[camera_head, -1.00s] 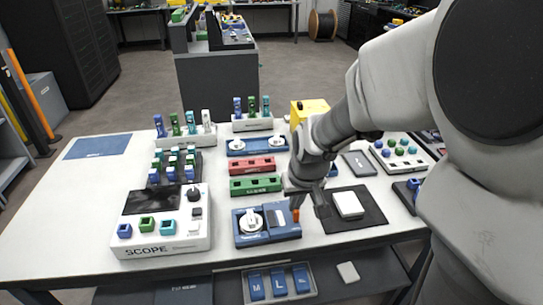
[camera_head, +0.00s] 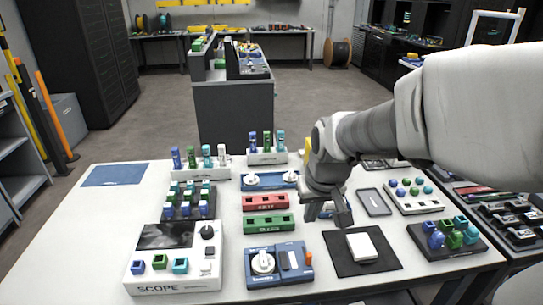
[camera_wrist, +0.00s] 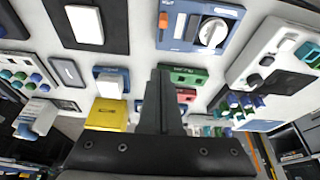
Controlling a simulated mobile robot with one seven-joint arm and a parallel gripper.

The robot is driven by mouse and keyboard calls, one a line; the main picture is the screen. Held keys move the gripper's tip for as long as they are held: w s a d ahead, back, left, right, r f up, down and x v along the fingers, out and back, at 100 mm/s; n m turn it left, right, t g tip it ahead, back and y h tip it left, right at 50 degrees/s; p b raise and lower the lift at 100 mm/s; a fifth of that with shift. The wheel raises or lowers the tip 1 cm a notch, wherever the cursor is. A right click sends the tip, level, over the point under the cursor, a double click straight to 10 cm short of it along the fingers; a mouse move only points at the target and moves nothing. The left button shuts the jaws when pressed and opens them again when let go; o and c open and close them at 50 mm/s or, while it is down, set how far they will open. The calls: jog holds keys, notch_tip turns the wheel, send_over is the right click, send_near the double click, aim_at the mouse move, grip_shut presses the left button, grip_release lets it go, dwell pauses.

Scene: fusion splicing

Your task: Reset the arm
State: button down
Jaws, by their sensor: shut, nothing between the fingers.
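My gripper (camera_head: 329,217) hangs above the table, to the right of the green block and just behind the black mat, in the head view. In the wrist view its dark fingers (camera_wrist: 161,75) are together with nothing between them. My arm reaches in from the right. Several devices stand below: the white scope box (camera_head: 178,255), the blue unit with a white dial (camera_head: 277,266), the green block (camera_head: 268,222) and the red block (camera_head: 265,202). The gripper appears apart from all of them.
A white box (camera_head: 362,246) lies on the black mat (camera_head: 341,265). Racks with coloured pieces stand at the back (camera_head: 267,158) and right (camera_head: 447,252). A yellow block (camera_wrist: 107,115) shows in the wrist view.

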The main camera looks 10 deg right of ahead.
dwell(0.3)
jog(key=s+r+t, duration=0.1)
jog(key=s+r, duration=0.2)
jog(key=s, duration=0.5)
jog(key=s+r+t, duration=0.1)
jog(key=s+r, duration=0.3)
jog(key=s, duration=0.4)
notch_tip(320, 180, up, 14)
jog(key=p, duration=1.4)
jog(key=shift+w+m, duration=0.15)
jog(key=shift+m, duration=0.15)
jog(key=shift+f, duration=0.1)
